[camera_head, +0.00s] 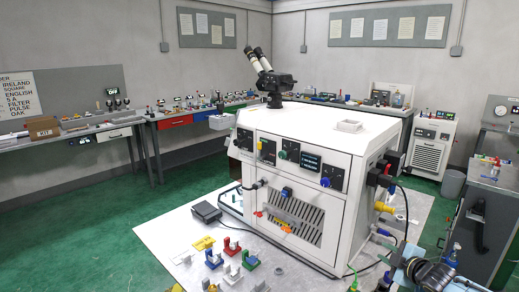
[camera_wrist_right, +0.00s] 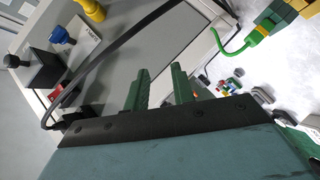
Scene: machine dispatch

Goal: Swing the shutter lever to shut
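The white machine (camera_head: 300,190) stands in the middle of the head view, its front panel carrying a small yellow lever-like part (camera_head: 259,146), a green knob (camera_head: 283,155) and a blue knob (camera_head: 326,182). Its right side has black, red and yellow fittings. I cannot tell which part is the shutter lever. My right gripper (camera_head: 396,256) is low at the right, near the machine's right side. In the right wrist view its two green fingers (camera_wrist_right: 160,90) stand apart with nothing between them. A blue knob (camera_wrist_right: 62,36) and a black knob (camera_wrist_right: 14,61) show beyond it. My left gripper is not in view.
A black cable (camera_wrist_right: 110,50) arches close to the right fingers, and a green cable (camera_wrist_right: 235,46) lies farther right. Small coloured fixtures (camera_head: 232,247) and a black pedal-like box (camera_head: 206,211) lie on the pale floor plate. Green floor at the left is clear.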

